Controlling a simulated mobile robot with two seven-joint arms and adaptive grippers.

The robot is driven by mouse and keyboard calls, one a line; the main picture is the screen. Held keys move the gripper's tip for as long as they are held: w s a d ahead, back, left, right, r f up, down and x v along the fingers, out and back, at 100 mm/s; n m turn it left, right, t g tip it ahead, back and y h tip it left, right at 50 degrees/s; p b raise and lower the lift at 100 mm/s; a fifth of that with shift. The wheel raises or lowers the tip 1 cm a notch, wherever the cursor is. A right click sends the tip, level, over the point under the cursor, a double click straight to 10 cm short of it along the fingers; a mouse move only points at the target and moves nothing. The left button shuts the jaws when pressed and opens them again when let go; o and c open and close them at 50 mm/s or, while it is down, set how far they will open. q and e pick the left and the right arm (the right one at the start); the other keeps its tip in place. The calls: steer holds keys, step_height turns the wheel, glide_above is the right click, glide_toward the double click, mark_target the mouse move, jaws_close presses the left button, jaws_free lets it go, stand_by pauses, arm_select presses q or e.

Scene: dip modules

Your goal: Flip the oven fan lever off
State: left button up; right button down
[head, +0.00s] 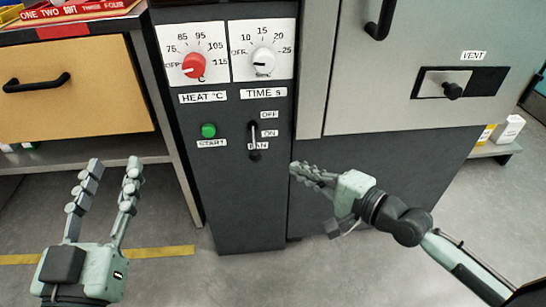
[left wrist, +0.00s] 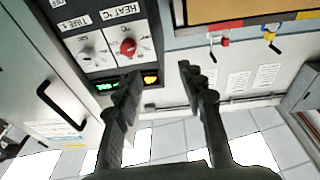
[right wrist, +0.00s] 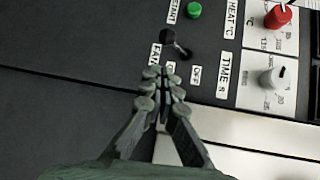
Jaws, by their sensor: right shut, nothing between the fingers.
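The black fan lever (head: 254,140) is on the dark oven control panel (head: 235,200), beside the OFF, ON and FAN labels. Its larger round end is low, by FAN, and a thinner end reaches up towards OFF. I cannot tell for sure which position it is set to. It also shows in the right wrist view (right wrist: 177,45), just beyond my fingertips. My right gripper (head: 297,170) is shut and empty, below and right of the lever, apart from it in the picture. My left gripper (head: 115,166) is open and empty, left of the panel.
A red heat knob (head: 193,65), a white time knob (head: 263,61) and a green start button (head: 208,130) are on the panel. An oven door with a black handle (head: 381,18) and a vent slider (head: 453,90) are at right. A wooden drawer (head: 75,90) is at left.

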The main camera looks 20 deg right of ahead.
mark_target(254, 146)
arm_select(q)
steer(key=shift+s+r, duration=0.15)
steer(key=shift+r, duration=0.2)
arm_select(e)
steer(key=shift+r, duration=0.2)
arm_select(q)
steer(key=r, duration=0.1)
steer(key=r+t, duration=0.1)
steer(key=s+r+t+h+b, duration=0.1)
steer(key=shift+s+d+r, duration=0.1)
steer(key=shift+d+r, duration=0.1)
steer(key=shift+d, duration=0.05)
arm_select(e)
steer(key=x, duration=1)
